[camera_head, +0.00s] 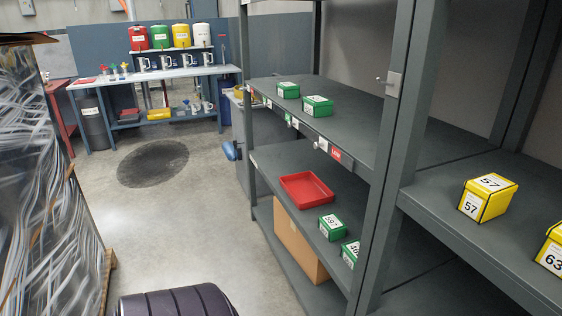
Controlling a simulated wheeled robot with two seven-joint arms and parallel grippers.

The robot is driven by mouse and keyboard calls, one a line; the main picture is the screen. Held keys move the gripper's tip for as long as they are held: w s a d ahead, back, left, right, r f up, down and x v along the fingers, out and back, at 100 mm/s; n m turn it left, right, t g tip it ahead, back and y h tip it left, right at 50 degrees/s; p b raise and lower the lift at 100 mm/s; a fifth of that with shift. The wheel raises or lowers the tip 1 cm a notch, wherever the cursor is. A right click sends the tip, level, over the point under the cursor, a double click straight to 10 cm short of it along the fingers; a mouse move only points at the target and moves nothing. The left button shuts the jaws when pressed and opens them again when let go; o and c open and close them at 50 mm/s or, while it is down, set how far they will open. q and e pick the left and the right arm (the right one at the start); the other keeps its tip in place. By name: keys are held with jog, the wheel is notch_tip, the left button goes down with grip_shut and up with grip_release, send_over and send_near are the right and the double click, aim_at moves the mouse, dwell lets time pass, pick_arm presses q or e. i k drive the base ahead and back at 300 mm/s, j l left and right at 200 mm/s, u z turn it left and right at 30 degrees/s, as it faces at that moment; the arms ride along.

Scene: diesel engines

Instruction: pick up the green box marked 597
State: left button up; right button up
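A green box with a white label (332,228) sits on the lower shelf of the grey rack, just right of a red tray. Its label seems to read 597, though the print is small. Another green box (350,254) stands close in front of it, partly cut off by the rack's post. Two more green boxes, one farther back (288,90) and one nearer (317,106), stand on the shelf above; I cannot read their labels surely. Neither of my grippers is in view.
The red tray (307,188) looks empty. A cardboard box (297,240) stands below it. Yellow boxes marked 57 (487,199) and 63 (551,250) sit on the right bay. A wrapped stack (45,190) stands left. The floor between is mostly clear; a workbench (150,75) stands behind.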

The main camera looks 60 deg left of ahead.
aim_at(333, 227)
jog(key=j+u, duration=0.15)
jog(key=j, duration=0.4)
jog(key=j+u, duration=0.15)
jog(key=j, duration=0.4)
jog(key=i+j+u, duration=0.15)
jog(key=j, duration=0.4)
jog(key=j+u, duration=0.2)
jog(key=j, duration=0.35)
jog(key=i+j+u, duration=0.15)
jog(key=j, duration=0.4)
